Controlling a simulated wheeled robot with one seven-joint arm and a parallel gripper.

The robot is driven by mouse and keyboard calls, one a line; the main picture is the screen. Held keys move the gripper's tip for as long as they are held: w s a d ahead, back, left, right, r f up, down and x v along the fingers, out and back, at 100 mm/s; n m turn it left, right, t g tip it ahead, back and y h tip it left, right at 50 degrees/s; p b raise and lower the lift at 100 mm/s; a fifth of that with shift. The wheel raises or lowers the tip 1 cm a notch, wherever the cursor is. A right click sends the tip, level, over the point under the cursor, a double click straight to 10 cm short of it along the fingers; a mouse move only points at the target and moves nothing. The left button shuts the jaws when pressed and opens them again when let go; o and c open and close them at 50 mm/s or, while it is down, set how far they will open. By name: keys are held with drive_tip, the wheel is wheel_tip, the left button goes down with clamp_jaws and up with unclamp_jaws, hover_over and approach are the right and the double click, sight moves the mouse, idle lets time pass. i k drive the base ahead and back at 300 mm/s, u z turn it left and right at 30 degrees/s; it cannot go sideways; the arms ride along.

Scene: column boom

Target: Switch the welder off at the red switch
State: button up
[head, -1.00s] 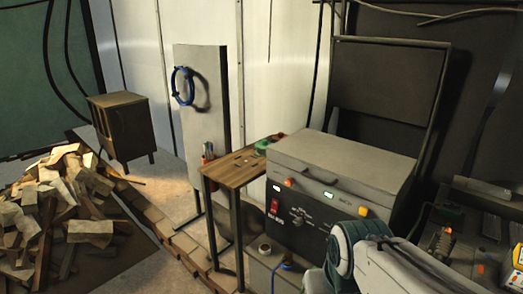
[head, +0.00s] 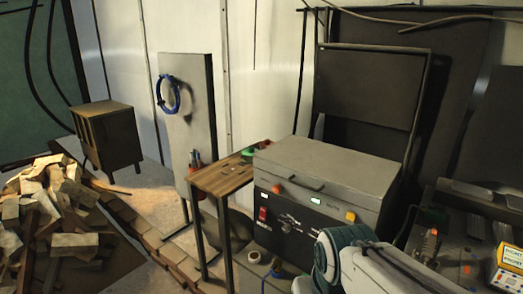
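The welder (head: 330,180) is a grey box with a dark front panel, in the middle right of the head view. Its red switch (head: 263,213) is at the left end of the panel and in plain sight; its position is too small to tell. The panel also bears a small pale green display (head: 316,201), an orange lamp (head: 277,189) and a yellow-orange part (head: 350,216). My white and teal arm shows at the lower right, in front of the welder's lower right corner. My gripper is not in view.
A narrow wooden table (head: 222,180) stands left of the welder. A grey upright panel (head: 190,125) with a blue coil (head: 168,95) is behind it. A wood pile (head: 65,215) lies far left. A cluttered bench with yellow boxes (head: 508,262) is at right.

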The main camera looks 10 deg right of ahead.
sight(263, 211)
drive_tip(key=u, duration=0.05)
drive_tip(key=k, duration=0.65)
drive_tip(key=u, duration=0.3)
drive_tip(key=i, duration=0.5)
drive_tip(key=u, duration=0.5)
drive_tip(key=i, duration=1.05)
drive_tip(key=z, duration=0.1)
